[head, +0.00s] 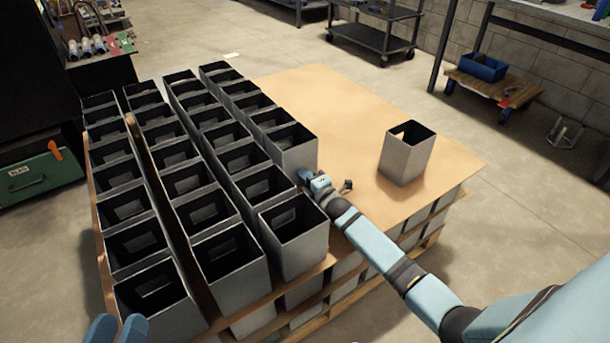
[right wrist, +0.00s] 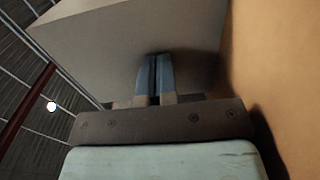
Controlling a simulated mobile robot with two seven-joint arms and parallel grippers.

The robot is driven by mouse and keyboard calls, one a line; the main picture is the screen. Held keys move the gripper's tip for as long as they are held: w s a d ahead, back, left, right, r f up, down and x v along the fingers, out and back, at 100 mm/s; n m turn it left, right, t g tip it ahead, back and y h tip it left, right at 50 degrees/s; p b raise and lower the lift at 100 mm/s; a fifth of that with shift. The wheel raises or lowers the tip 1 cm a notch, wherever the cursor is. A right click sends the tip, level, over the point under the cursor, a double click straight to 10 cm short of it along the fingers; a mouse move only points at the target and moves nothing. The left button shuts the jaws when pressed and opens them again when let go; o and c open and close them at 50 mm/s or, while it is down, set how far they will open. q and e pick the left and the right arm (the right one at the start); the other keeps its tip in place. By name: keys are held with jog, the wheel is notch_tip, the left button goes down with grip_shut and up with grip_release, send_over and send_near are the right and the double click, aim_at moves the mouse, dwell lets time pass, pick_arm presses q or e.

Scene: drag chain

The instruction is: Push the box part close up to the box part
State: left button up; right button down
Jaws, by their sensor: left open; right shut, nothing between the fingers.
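Grey open-topped box parts stand upright in rows on the left of the cardboard sheet (head: 345,95). The nearest box part (head: 300,158) of the rightmost row stands beside my right gripper (head: 305,178). That gripper is shut and empty, low by the box's near side. In the right wrist view its closed blue fingers (right wrist: 155,75) point at a plain grey box wall (right wrist: 105,45), touching it or very close. Another box part (head: 305,250) stands at the front corner of the rows. My left gripper (head: 118,328) is open and empty at the bottom left, partly cut off.
A lone box part (head: 405,160) stands apart on the right of the sheet. The sheet is bare around it and behind. More boxes (head: 350,265) show in the layers below. A cart (head: 375,40) and a wooden dolly (head: 490,85) stand farther back.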

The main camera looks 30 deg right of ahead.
jog(key=shift+w+a+b, duration=0.15)
jog(key=shift+w+b, duration=0.35)
jog(key=shift+w, duration=0.7)
jog(key=s+p, duration=0.2)
jog(key=s, duration=0.1)
jog(key=shift+s+r+p, duration=0.1)
jog(key=shift+s+p, duration=0.25)
jog(key=shift+p, duration=0.05)
jog(key=shift+s+d+p, duration=0.15)
jog(key=shift+s+p, duration=0.25)
jog(key=shift+s, duration=0.45)
jog(key=shift+s+d+p, duration=0.15)
jog(key=shift+s+p, duration=0.25)
jog(key=shift+s, duration=0.4)
